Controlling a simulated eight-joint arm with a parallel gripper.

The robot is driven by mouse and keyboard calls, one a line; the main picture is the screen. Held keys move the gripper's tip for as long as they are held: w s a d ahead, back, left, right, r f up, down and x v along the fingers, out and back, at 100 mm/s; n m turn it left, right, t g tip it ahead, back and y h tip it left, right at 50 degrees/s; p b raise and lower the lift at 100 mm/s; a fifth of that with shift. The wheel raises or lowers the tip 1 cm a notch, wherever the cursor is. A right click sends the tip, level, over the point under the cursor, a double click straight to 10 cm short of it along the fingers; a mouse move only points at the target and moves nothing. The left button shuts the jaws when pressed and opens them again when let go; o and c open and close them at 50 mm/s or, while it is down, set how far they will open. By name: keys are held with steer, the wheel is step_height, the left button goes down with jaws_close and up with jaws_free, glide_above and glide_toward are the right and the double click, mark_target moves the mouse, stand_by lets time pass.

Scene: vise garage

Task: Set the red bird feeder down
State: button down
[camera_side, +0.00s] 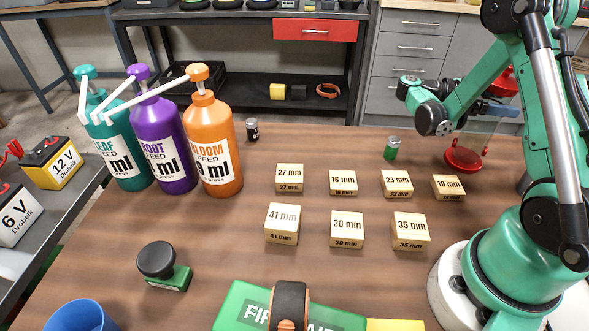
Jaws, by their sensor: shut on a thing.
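The red bird feeder has a red dish-like base (466,157), a clear body and a red top (503,82). It leans, with its top to the right of its base, at the far right of the table (345,150). My gripper (488,108) is shut around the feeder's middle and is partly hidden behind my arm. I cannot tell whether the base touches the tabletop or hangs just above it.
Several wooden number blocks (397,183) are nearer, in two rows. Pump bottles (213,145) stand at the left. A first aid box (250,308) is at the front. Bare tabletop shows around the green cylinder.

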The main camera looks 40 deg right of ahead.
jaws_free()
